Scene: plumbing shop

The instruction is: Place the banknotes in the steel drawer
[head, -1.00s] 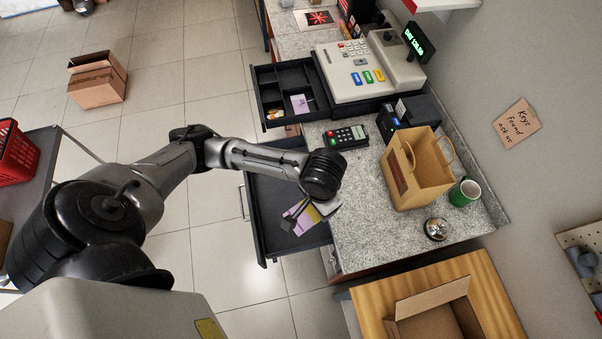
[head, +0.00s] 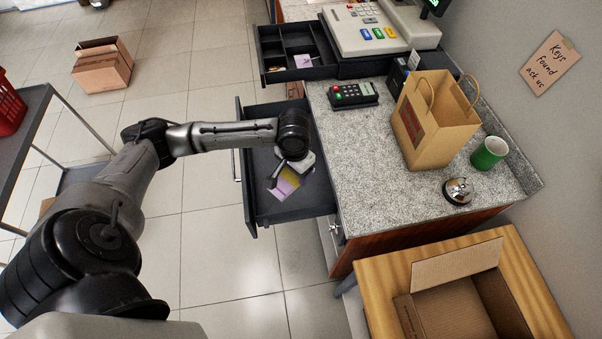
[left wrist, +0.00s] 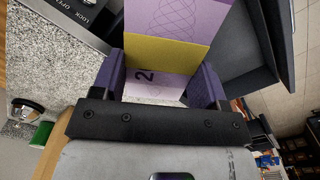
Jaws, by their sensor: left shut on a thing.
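A banknote bundle (head: 285,185), purple with a yellow band, is held between the fingers of my left gripper (head: 282,170). The bundle also shows upright between the two fingers in the left wrist view (left wrist: 165,48). An open dark drawer (head: 262,162) juts out from under the counter. My left gripper and the bundle are over this drawer in the head view; how high above its floor, I cannot tell. The dark drawer wall is at the right in the left wrist view (left wrist: 284,45). My right gripper is not in view.
The open till drawer (head: 279,73) of the cash register (head: 372,32) is behind, with a purple note inside. The granite counter (head: 372,140) carries a card terminal (head: 352,94), paper bag (head: 432,125), green mug (head: 489,152) and bell (head: 458,190). A cardboard box (head: 455,300) stands front right.

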